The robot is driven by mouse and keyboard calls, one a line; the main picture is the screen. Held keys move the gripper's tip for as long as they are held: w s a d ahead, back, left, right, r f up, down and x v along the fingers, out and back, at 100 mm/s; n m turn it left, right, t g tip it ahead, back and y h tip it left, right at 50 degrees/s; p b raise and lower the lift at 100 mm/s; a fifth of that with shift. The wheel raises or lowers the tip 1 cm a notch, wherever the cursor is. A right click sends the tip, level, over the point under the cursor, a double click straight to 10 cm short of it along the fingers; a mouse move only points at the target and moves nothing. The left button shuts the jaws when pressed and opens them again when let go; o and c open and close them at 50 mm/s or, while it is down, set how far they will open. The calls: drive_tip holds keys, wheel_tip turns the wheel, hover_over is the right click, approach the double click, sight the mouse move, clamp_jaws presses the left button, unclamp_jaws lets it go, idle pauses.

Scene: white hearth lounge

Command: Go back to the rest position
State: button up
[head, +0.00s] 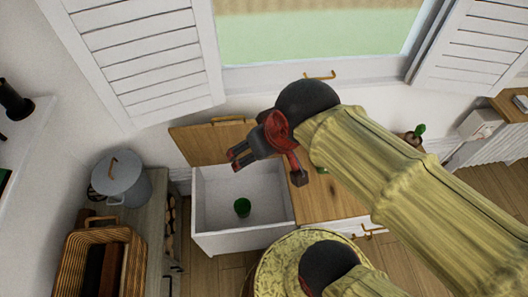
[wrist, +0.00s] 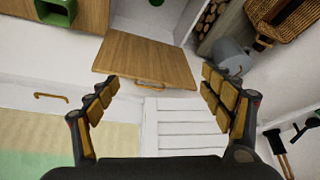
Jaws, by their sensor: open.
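My gripper (head: 240,160) is in the air in the head view, in front of the raised wooden lid and above the open white storage box (head: 277,221). Its jaws are spread with nothing between them. In the wrist view my gripper (wrist: 159,80) shows two separated fingers, with the wooden lid (wrist: 148,60) beyond them. A green cup (head: 242,207) is inside the white box, apart from my gripper.
The wooden lid (head: 213,141) stands open against the window wall. A wooden top (head: 325,200) adjoins the box at right, partly hidden by my arm. A grey pot (head: 122,180) and wicker basket (head: 100,250) are at left. White shutters (head: 140,55) flank the window.

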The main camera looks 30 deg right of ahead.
drive_tip(key=shift+s+d+r, duration=0.1)
drive_tip(key=shift+s+d, duration=0.05)
drive_tip(key=shift+s, duration=0.75)
wheel_tip(320, 180, up, 2)
drive_tip(key=shift+r+p, duration=0.15)
drive_tip(key=shift+p, duration=1)
